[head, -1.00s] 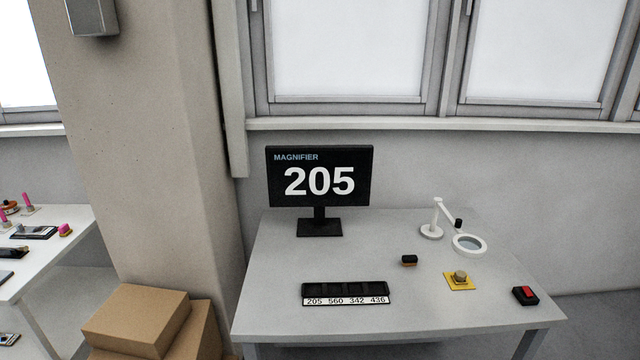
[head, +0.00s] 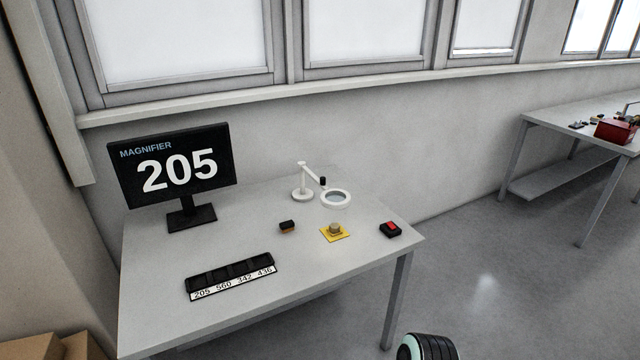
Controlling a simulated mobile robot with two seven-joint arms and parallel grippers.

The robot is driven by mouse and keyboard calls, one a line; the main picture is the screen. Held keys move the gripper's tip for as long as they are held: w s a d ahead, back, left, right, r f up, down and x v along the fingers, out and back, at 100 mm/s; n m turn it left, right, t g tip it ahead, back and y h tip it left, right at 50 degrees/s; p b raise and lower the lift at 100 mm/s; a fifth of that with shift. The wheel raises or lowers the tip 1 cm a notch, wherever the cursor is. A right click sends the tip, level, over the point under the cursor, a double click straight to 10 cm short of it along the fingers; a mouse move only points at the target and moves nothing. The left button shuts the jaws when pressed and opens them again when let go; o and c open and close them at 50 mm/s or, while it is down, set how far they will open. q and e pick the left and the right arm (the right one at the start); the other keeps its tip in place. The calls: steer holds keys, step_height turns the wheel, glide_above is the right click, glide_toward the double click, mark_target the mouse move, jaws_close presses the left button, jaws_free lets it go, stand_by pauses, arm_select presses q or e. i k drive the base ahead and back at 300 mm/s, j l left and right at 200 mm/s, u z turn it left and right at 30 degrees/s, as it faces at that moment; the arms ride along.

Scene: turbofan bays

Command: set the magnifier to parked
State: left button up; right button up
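The magnifier (head: 336,198) is a white ring lens on a jointed arm with a black knob, standing on a round white base at the back of the grey table (head: 160,290). Its lens hangs low over the table, to the right of the base. The monitor (head: 172,172) at the table's back left reads "MAGNIFIER 205". A black rack (head: 230,276) at the front carries a white strip reading 205 560 342 436. Neither gripper can be made out; a dark rounded part with a pale green face at the bottom edge looks like my own arm.
On the table are a small black and orange block (head: 287,227), a tan piece on a yellow plate (head: 335,231) and a black box with a red top (head: 391,230). Another table (head: 560,116) with a red box (head: 615,131) stands at the right. Open floor lies between. Cardboard boxes (head: 80,348) sit lower left.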

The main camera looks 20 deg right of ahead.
mark_target(327, 192)
steer(key=l, duration=0.9)
steer(key=i+l+u, duration=0.15)
steer(key=l, duration=0.8)
